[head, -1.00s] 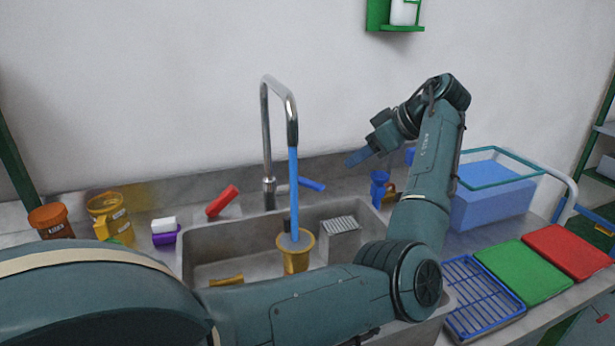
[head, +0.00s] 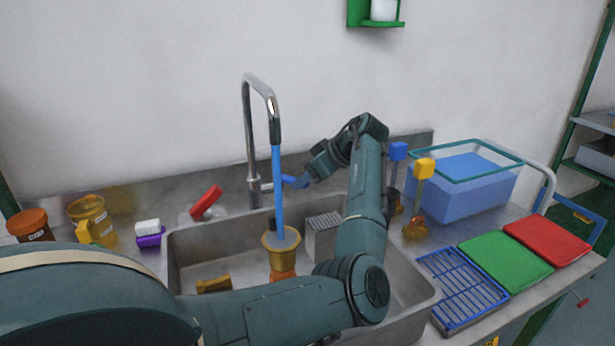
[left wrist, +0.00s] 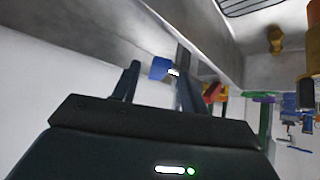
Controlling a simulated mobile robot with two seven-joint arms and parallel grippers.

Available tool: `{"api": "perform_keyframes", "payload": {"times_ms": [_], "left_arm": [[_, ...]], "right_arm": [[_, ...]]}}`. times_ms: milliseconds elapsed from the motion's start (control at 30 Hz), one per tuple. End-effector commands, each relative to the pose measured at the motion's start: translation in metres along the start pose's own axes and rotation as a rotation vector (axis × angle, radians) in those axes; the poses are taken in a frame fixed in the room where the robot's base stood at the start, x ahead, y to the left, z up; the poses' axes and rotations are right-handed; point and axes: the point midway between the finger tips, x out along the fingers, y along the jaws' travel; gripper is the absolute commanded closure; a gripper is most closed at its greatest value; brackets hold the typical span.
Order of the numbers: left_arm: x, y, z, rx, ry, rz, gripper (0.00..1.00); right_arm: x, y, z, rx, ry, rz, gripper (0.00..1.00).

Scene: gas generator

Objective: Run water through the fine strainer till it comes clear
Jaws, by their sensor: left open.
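The metal tap (head: 248,130) arches over the sink, and a blue water stream (head: 278,190) runs from its spout. The stream falls into a yellow strainer cup (head: 283,262) in the sink. The cup has a grey top, and its lower part looks orange. The blue tap lever (head: 292,181) sticks out to the right of the tap's base. My left gripper (head: 306,181) is open at the lever's end. In the left wrist view the blue lever (left wrist: 160,68) shows between the two spread fingers. My right gripper is not in view.
The steel sink (head: 185,262) also holds a yellow block (head: 213,284) and a grey ribbed block (head: 323,235). Jars, a sponge and a red-handled tool (head: 206,202) stand left. Right are blue- and yellow-topped tools, a blue water tank (head: 475,195), a rack and coloured boards.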

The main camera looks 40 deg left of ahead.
Motion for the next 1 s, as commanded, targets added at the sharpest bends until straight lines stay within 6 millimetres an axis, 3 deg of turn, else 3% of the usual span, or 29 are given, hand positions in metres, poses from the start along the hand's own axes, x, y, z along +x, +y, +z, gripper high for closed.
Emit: {"api": "perform_keyframes", "payload": {"times_ms": [300,800,1000], "left_arm": [[0.0025,0.0,0.0002,0.001,0.0,0.0,0.57],[0.0021,-0.0001,0.0002,0.001,0.0,0.0,0.98],[0.002,-0.0001,0.0002,0.0,0.0,0.0,1.0]], "right_arm": [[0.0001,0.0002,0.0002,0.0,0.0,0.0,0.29],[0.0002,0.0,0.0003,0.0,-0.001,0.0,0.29],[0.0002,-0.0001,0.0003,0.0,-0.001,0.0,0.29]]}}
